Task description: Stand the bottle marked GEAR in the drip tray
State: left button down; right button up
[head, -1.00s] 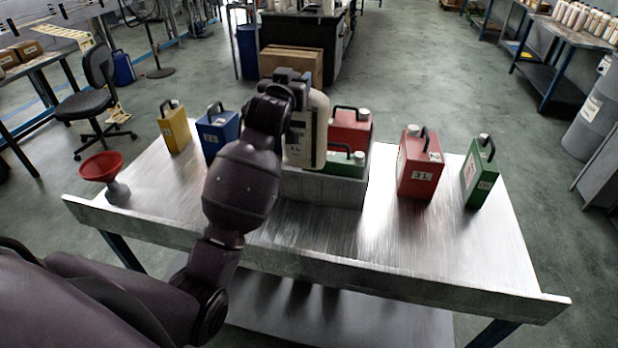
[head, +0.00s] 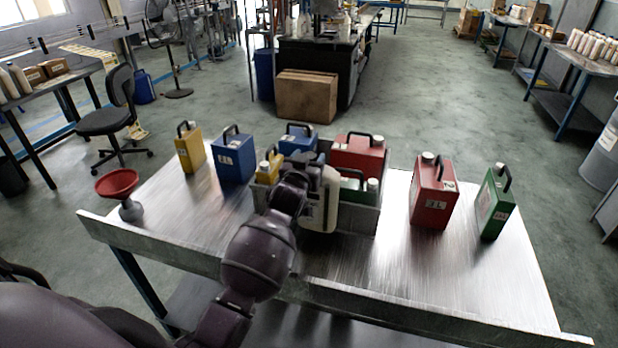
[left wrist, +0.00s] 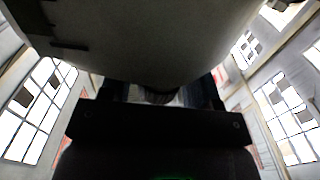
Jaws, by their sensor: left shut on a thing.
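My left gripper (head: 304,163) is shut on a cream-white bottle (head: 323,207) near the middle of the table. The bottle looks roughly upright, in front of a grey crate (head: 362,220) in the head view. I cannot tell whether its base touches the table, and no marking on it can be read. The bottle's pale side (left wrist: 150,45) fills the top of the left wrist view, above the dark gripper body. My left arm hides part of the crate and table. I cannot make out a separate drip tray. My right gripper is not in view.
The crate holds yellow, blue, red and green cans. A yellow can (head: 190,150) and a blue can (head: 232,160) stand left on the metal table (head: 400,265). A red can (head: 431,195) and green can (head: 494,205) stand right. A red funnel (head: 118,184) is far left.

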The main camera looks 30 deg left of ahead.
pick_arm(q)
jog(key=shift+f, duration=2.65)
jog(key=c, duration=0.7)
grip_release()
jog(key=shift+f, duration=0.2)
jog(key=shift+c, duration=0.2)
jog(key=o, duration=0.4)
jog(key=shift+s+r, duration=0.1)
jog(key=shift+r, duration=0.05)
